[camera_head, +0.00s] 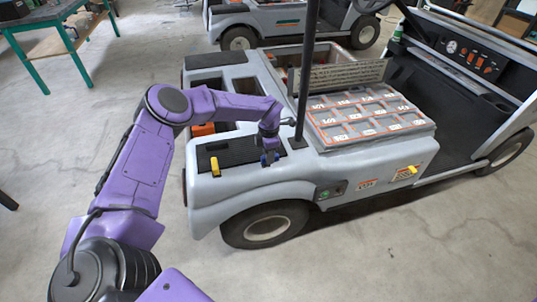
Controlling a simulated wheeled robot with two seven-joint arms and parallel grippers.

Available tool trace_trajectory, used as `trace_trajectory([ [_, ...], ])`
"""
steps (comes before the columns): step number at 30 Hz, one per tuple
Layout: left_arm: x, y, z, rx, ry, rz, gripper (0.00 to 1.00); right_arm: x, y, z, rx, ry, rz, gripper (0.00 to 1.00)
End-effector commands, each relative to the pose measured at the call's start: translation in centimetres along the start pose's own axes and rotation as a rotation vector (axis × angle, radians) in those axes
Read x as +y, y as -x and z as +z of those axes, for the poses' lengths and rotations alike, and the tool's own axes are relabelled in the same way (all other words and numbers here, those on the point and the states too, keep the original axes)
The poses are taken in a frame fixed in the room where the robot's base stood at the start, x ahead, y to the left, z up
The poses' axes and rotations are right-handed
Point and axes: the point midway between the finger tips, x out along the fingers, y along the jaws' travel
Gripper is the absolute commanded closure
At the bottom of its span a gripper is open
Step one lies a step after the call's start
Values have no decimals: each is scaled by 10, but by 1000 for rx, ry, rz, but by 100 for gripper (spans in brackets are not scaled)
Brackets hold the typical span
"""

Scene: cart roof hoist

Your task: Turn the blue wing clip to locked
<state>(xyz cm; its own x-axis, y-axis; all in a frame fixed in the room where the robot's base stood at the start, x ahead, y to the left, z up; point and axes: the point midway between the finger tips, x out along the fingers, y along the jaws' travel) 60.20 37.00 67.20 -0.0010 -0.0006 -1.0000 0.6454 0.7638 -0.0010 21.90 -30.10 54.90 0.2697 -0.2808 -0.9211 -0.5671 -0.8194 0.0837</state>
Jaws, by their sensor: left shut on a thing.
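The blue wing clip (264,159) is a small blue piece on the right part of the black plate (240,153) on the cart's near rear corner. My left gripper (268,152) reaches down over it from above and is shut on it. The gripper's fingers cover much of the clip, so I cannot tell which way its wings point. My right gripper is not in view.
A yellow clip (215,166) stands on the same plate, to the left. A black post (305,85) rises close to the right of my gripper. Grey battery blocks (365,117) lie beyond it. A green-legged table (42,17) stands at the upper left.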

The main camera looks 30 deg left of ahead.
Motion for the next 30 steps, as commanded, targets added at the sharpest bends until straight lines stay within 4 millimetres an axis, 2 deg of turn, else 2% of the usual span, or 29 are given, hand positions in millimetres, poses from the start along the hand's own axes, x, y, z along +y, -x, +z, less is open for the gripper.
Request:
trace_trajectory([
  [11, 2, -1, 0, -2, 118, 1, 100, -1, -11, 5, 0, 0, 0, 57],
  [30, 9, -1, -3, -3, 699, 2, 100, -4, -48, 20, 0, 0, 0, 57],
])
